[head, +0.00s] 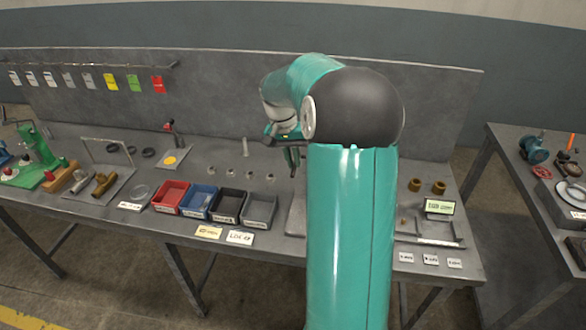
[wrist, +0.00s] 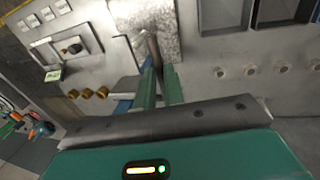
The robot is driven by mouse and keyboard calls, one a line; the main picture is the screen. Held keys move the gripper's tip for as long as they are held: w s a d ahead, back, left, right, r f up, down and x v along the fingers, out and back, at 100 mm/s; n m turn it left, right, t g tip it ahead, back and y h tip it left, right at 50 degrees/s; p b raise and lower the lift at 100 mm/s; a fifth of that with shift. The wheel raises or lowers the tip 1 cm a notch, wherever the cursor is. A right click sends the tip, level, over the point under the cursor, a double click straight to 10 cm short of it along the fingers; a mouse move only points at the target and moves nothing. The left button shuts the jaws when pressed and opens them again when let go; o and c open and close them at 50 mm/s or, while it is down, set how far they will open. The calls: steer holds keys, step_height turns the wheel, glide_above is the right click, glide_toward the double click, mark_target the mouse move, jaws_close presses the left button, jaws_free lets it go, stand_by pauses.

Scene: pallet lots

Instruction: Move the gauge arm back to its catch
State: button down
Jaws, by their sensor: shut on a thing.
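My gripper (wrist: 160,72) has its two green fingers on either side of a dark narrow bar (wrist: 154,46), which I take to be the gauge arm. The bar stands out past the fingertips, over a mottled metal plate (wrist: 128,14) on the bench. In the head view my gripper (head: 292,160) hangs above the bench, right of the small bins, and my own arm hides most of what it holds. A pale edge and a blue part (wrist: 124,106) show beside the fingers in the wrist view. I cannot make out a catch.
Red (head: 170,197), blue (head: 198,199), black (head: 229,204) and grey (head: 259,208) bins line the bench front. Several small pegs (head: 229,172) stand behind them. A back panel (head: 225,100) bounds the bench.

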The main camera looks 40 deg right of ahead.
step_height(320, 180, up, 6)
steer(key=c, duration=1.5)
jaws_free()
steer(key=shift+s, duration=0.1)
steer(key=shift+w+a+r, duration=0.25)
steer(key=shift+w+r, duration=0.15)
steer(key=shift+r, duration=1.8)
steer(key=shift+w+a+r, duration=0.3)
steer(key=shift+w+r, duration=0.15)
steer(key=shift+r, duration=1.8)
steer(key=shift+w+a+r, duration=0.25)
steer(key=shift+w+r, duration=0.15)
steer(key=shift+r, duration=1.8)
